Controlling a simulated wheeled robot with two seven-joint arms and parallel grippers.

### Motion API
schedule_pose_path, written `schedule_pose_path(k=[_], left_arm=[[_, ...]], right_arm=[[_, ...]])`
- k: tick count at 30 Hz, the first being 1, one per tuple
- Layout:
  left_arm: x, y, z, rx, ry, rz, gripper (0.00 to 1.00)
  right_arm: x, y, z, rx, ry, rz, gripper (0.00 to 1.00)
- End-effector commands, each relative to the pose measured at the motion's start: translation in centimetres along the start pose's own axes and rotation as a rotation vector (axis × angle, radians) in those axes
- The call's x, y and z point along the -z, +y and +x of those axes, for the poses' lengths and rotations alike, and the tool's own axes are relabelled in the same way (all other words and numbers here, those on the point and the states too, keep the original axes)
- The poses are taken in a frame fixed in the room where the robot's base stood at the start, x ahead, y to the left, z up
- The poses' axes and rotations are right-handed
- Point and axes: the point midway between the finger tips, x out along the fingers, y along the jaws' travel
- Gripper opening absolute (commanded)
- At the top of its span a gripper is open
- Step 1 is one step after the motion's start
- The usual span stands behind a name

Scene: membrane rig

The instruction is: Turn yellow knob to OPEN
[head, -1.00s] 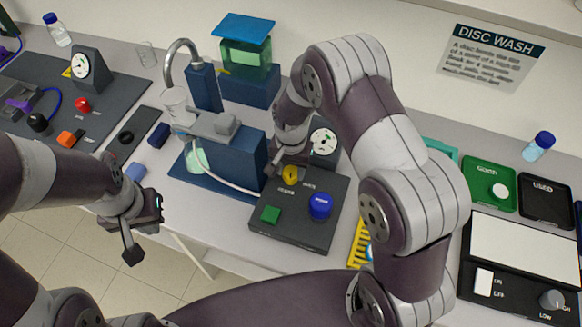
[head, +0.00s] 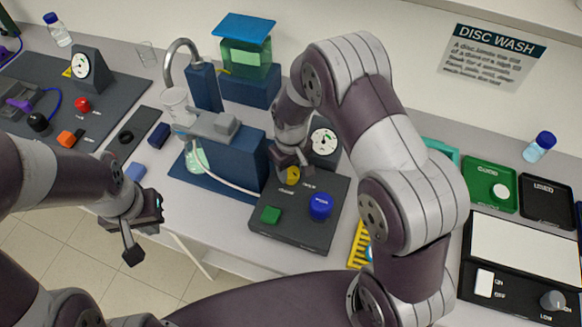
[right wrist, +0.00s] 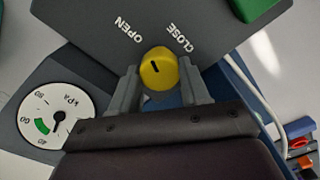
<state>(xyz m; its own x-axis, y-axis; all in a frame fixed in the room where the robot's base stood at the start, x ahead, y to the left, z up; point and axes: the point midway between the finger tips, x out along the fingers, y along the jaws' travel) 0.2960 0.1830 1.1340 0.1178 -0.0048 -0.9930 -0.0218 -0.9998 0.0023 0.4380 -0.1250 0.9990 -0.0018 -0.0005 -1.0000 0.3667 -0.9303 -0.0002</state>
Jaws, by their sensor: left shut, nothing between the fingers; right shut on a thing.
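The yellow knob (head: 293,176) is on the dark control panel (head: 320,237), partly covered by my right gripper (head: 287,164) in the head view. In the right wrist view the knob (right wrist: 158,70) sits between the two grey fingers of my right gripper (right wrist: 160,88), which is shut on it. A short dark mark shows on the knob's face; its exact direction is hard to tell. The white OPEN label (right wrist: 128,30) is to the upper left of the knob, the CLOSE label (right wrist: 180,38) to the upper right. My left gripper (head: 146,228) is shut and empty, in front of the table.
A kPa pressure gauge (right wrist: 55,112) stands beside the panel. The panel also bears a green button (head: 270,215) and a blue knob (head: 320,206). A blue stand with a flask (head: 195,158) and a pale tube is close to the left of my right gripper.

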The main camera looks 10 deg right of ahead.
Motion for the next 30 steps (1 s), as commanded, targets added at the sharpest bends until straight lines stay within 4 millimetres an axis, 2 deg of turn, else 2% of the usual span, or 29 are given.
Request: schedule_pose_path(k=[6, 15, 30], left_arm=[[0.0, 0.0, 0.0, 0.0, 0.0, 0.0, 0.0], [0.0, 0.0, 0.02, 0.0, 0.0, 0.0, 0.0], [0.0, 0.0, 0.03, 0.0, 0.0, 0.0, 0.0]], right_arm=[[0.29, 0.02, -0.22, -0.003, 0.009, -0.17, 0.15], [0.31, 0.0, -0.24, -0.004, 0.01, -0.328, 0.15], [0.34, -0.01, -0.27, -0.004, 0.011, -0.394, 0.15]])
